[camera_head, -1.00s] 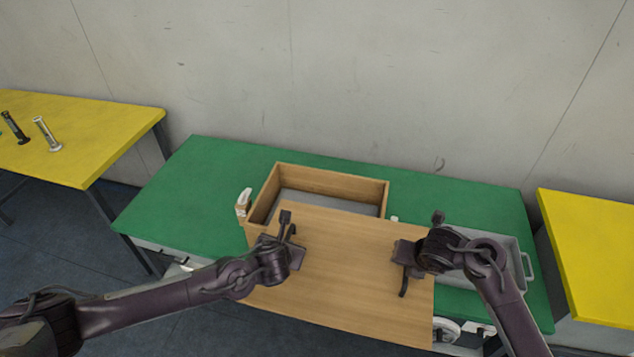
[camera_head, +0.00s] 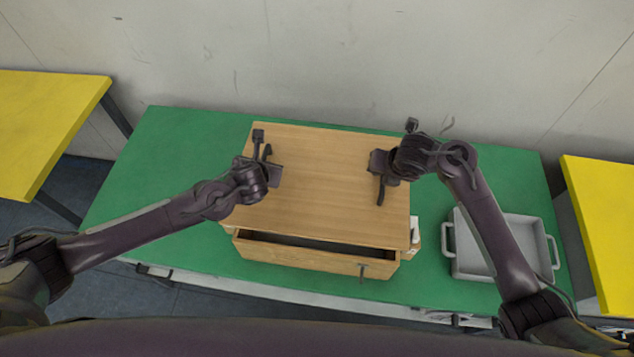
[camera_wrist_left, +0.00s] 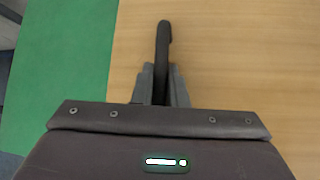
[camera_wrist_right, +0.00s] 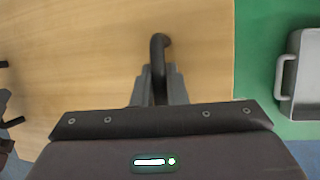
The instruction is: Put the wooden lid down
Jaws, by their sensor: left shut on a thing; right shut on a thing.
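The wooden lid (camera_head: 318,170) is a flat light-brown board with a dark handle at each side. It lies over or just above the wooden box (camera_head: 310,258), covering its back and middle. The box's front wall and a dark strip of its opening show in front of the lid. Whether the lid touches the box rim cannot be told. My left gripper (camera_head: 266,172) is shut on the lid's left handle (camera_wrist_left: 163,45). My right gripper (camera_head: 380,176) is shut on the lid's right handle (camera_wrist_right: 158,48).
The green table (camera_head: 165,160) carries the box. A grey tray (camera_head: 533,222) with handles stands at the right, and a small white thing (camera_head: 415,236) sits beside the box. Yellow tables stand at the left (camera_head: 50,115) and right (camera_head: 605,220). Green surface is free left of the box.

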